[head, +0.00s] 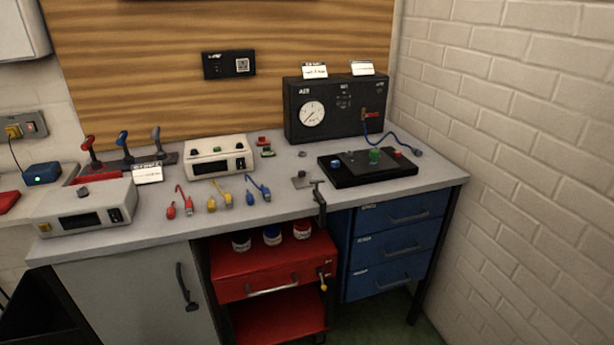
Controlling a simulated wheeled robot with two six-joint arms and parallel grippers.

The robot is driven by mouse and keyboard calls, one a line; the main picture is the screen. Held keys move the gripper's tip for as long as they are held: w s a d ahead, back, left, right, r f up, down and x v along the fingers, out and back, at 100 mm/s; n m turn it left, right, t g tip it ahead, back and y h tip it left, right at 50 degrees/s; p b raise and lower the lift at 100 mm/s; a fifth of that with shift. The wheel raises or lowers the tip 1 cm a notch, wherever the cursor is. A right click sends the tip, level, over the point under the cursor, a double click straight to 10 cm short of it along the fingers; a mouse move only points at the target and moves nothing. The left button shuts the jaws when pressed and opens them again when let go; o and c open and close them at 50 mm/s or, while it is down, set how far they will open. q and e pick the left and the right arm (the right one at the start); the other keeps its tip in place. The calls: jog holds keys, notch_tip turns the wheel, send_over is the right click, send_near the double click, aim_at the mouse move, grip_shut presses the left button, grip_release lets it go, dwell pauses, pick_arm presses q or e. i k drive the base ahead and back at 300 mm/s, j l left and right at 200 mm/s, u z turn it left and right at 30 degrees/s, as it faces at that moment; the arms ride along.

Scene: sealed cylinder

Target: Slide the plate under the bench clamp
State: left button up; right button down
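A small flat grey plate (302,181) with a dark knob-like piece on it lies on the workbench near its front edge. A dark bench clamp (319,199) is fixed at the bench's front edge, just right of and nearer than the plate. The plate looks beside the clamp; I cannot tell whether they touch. Neither of my grippers is in view.
The grey workbench (240,221) holds a black gauge box (343,107), a black tray (340,178) with coloured knobs, a white meter (218,157), and coloured cables left of the plate. Below stand a red cart (262,273) and blue drawers (404,240). A brick wall (530,150) bounds the right.

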aim_at(301, 182)
jog(key=i+j, duration=0.45)
jog(key=j, duration=0.25)
jog(key=i+j, duration=0.25)
jog(key=j+z, duration=0.05)
jog(key=j, duration=0.05)
